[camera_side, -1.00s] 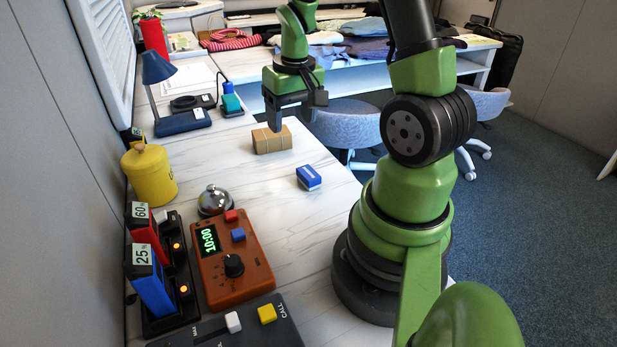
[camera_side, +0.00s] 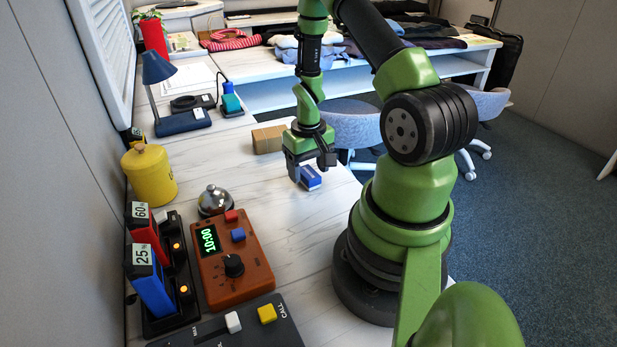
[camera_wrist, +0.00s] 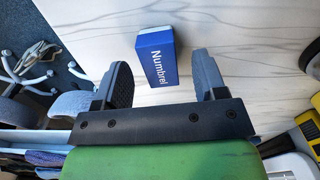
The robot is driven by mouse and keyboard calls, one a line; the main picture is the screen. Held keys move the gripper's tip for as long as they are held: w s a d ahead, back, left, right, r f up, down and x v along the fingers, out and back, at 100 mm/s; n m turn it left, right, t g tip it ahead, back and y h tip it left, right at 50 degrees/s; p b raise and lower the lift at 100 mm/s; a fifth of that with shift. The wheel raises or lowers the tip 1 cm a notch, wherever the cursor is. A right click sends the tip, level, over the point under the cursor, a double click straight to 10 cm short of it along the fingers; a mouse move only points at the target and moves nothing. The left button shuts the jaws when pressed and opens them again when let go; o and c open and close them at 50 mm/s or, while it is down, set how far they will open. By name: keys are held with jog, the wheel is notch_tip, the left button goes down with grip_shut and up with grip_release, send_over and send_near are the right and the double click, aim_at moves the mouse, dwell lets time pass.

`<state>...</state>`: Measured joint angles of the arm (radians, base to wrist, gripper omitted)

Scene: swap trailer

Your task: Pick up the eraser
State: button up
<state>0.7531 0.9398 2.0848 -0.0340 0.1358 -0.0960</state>
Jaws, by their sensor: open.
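The eraser, a small block with a blue sleeve and white trim (camera_side: 311,178), lies on the white marbled table near its right edge. In the wrist view the eraser (camera_wrist: 157,58) shows the word "Numbrel" on its blue side. My gripper (camera_side: 309,178) is open, with its fingers down around or just above the eraser. In the wrist view my gripper (camera_wrist: 162,72) has one finger on each side of the eraser, with gaps between. Its far end sticks out past the fingertips. Part of the eraser is hidden behind the fingers in the side view.
A brown box (camera_side: 268,139) stands just behind my gripper. A silver bell (camera_side: 213,201), an orange timer (camera_side: 231,262) and a yellow canister (camera_side: 149,174) stand to the left. The table between the eraser and the timer is clear.

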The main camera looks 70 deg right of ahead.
jog(key=shift+f, duration=0.9)
jog(key=c, duration=1)
